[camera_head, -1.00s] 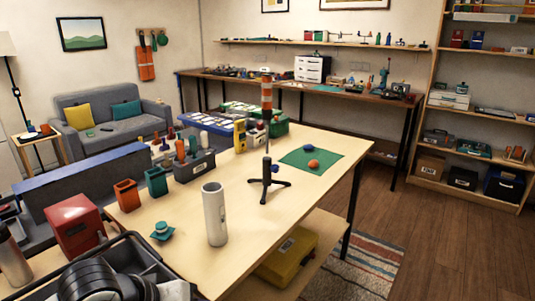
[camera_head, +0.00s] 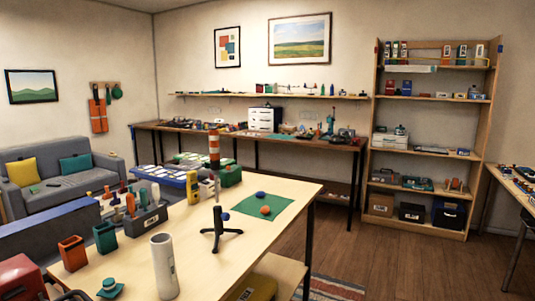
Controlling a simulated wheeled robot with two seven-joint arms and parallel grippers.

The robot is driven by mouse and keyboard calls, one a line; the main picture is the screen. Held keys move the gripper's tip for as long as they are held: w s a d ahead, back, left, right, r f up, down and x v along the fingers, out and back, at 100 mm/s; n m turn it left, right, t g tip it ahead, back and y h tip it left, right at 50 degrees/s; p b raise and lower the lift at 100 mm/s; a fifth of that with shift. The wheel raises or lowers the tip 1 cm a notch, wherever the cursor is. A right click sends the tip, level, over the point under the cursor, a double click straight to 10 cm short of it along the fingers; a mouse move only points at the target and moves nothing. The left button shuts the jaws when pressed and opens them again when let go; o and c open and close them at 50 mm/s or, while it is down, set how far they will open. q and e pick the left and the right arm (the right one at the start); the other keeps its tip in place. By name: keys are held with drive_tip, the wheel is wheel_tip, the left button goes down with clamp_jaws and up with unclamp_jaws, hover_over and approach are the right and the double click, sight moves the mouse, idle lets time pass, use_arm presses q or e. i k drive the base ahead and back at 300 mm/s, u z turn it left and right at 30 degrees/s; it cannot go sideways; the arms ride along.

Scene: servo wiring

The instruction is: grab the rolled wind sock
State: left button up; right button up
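An upright orange-and-white banded roll (camera_head: 214,148) stands above the work table, in line with a small dark tripod stand (camera_head: 220,232). It looks most like the wind sock, but I cannot tell for sure that it is rolled. Neither of my grippers shows in the head view.
The pale work table (camera_head: 262,226) holds a white cylinder (camera_head: 164,266), an orange cup (camera_head: 73,253), a green cup (camera_head: 105,238) and a green mat (camera_head: 252,209) with two small balls. Wooden floor (camera_head: 400,262) is clear at the right. A shelf unit (camera_head: 425,155) stands behind.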

sight(213, 132)
drive_tip(key=z, duration=0.7)
drive_tip(key=i, duration=3.8)
drive_tip(key=u, duration=4.65)
